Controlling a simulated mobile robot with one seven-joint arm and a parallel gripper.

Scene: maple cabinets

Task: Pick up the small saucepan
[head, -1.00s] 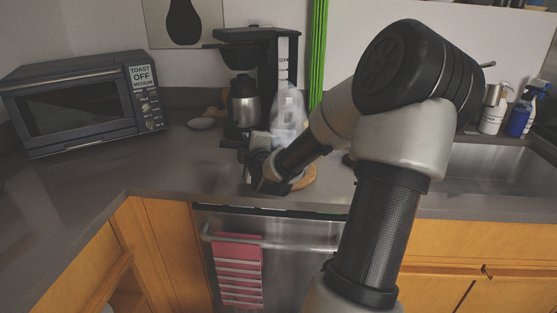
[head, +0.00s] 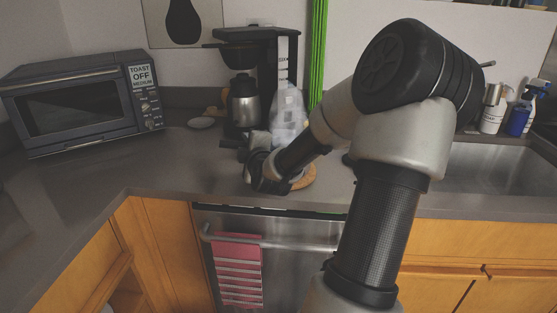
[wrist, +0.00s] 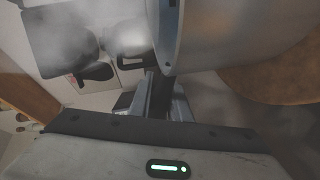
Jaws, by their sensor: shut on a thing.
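The small saucepan (wrist: 225,35) shows in the wrist view as a large, smooth grey metal body at the top, cut off by the picture edge. Its dark handle (wrist: 160,92) comes down from the body between my fingers. My gripper (wrist: 155,105) is shut on this handle, with the pan body just beyond the fingertips. In the head view my gripper (head: 258,172) is low over the counter in front of the coffee maker. My arm and wrist hide most of the saucepan there, and I cannot tell whether it still touches the counter.
A round wooden board (head: 304,179) lies right beside my gripper. A coffee maker (head: 243,100) and a clear plastic container (head: 287,115) stand behind. A toaster oven (head: 80,105) is at left, the sink (head: 490,170) at right. The counter (head: 180,170) left of my gripper is clear.

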